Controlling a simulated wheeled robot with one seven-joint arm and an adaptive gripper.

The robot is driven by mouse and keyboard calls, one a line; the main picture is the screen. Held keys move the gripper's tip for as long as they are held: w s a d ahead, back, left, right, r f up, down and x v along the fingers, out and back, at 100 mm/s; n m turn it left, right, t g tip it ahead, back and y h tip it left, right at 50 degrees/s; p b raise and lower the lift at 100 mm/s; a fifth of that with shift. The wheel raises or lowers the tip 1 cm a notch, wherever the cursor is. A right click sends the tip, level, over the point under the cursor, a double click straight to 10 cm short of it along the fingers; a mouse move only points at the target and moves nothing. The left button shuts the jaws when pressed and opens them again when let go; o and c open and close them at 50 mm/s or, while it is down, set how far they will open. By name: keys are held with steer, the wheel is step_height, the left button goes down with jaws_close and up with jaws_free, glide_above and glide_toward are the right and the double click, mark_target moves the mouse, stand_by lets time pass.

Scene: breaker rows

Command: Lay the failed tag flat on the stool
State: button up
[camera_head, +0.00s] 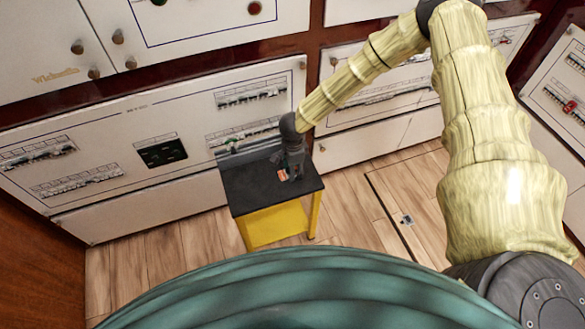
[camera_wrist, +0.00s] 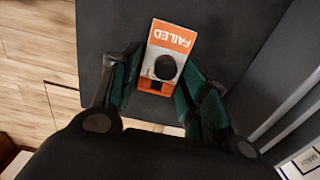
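The failed tag (camera_wrist: 172,40) is a white and orange card marked FAILED, with a round black knob on its face. In the wrist view it lies face up against the dark stool top, between my fingers. My gripper (camera_wrist: 163,72) is open, its green-padded fingers apart on either side of the knob, with card face showing in the gaps. In the head view my gripper (camera_head: 291,172) is low over the black-topped stool (camera_head: 245,195) with yellow legs. A bit of the orange tag (camera_head: 282,174) shows beside it. Whether the tag fully touches the stool is unclear.
The stool stands close to a white breaker panel (camera_head: 110,140) with rows of switches. Another panel (camera_head: 360,75) is behind my arm. Wooden floor (camera_head: 160,260) is open left and right of the stool. A small grey item (camera_head: 407,220) lies on the floor at right.

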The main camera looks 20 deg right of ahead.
steer(key=shift+o, duration=1)
steer(key=shift+r, duration=0.1)
step_height(320, 180, up, 12)
steer(key=s+f+n, duration=0.1)
steer(key=s+f, duration=0.1)
steer(key=s+f+n+h, duration=0.1)
steer(key=s+f, duration=0.1)
steer(key=s, duration=0.1)
steer(key=s+f+n, duration=0.2)
steer(key=shift+s+d+f+t+h, duration=0.25)
steer(key=shift+d+t+h, duration=0.15)
steer(key=s+f+n+y, duration=0.1)
steer(key=s+n, duration=0.5)
steer(key=s, duration=0.8)
steer(key=s+d+f+n+p, duration=0.1)
steer(key=s+n, duration=0.6)
steer(key=s, duration=0.7)
steer(key=shift+s+d+f+g+y, duration=0.15)
steer(key=shift+s+f+g+y, duration=0.25)
steer(key=shift+f, duration=0.5)
